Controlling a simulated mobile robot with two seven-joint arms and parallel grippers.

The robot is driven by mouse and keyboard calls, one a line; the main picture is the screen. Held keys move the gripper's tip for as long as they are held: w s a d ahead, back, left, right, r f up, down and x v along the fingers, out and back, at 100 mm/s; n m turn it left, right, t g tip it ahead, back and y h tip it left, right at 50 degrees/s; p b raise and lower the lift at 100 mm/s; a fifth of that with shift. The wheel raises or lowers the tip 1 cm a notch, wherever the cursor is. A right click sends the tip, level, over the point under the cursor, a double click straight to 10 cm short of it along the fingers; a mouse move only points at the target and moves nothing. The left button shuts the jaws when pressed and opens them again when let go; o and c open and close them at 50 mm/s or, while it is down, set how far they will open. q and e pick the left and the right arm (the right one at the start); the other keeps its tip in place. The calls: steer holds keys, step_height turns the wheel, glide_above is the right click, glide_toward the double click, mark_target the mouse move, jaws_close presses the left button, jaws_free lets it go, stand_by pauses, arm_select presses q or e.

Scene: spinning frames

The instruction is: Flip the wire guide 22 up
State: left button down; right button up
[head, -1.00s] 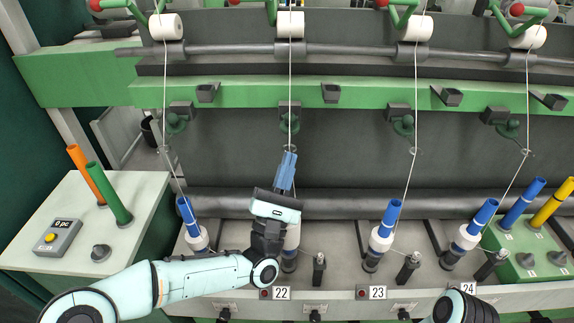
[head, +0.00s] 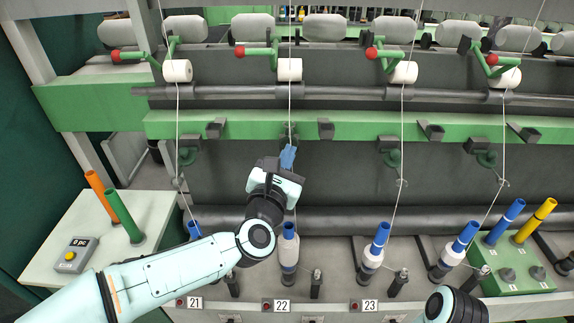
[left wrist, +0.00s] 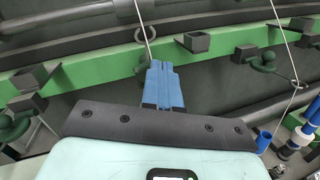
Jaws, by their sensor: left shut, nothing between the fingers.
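In the left wrist view the shut fingers (left wrist: 162,85) point up at the guide (left wrist: 144,64), close to the white thread. My right gripper is out of view; only part of my right arm shows at the bottom.
Wire guide 21 (head: 187,155) and wire guide 23 (head: 388,158) hang on either side, each with a thread. Below stand the blue-topped spindle of 22 (head: 289,250) and its neighbours. A side table (head: 50,215) with a counter box is at the left.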

arm_select(q)
steer(key=w+r+g+p, duration=0.1)
steer(key=w+r+p, duration=0.2)
steer(key=w+r, duration=0.1)
steer(key=shift+w+n+g+y, duration=0.15)
steer(key=shift+n+g+y, duration=0.15)
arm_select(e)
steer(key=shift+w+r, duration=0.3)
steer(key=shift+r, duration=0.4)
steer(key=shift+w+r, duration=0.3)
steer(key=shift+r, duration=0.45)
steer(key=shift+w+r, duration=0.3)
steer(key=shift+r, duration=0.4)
arm_select(q)
steer(key=shift+r, duration=0.15)
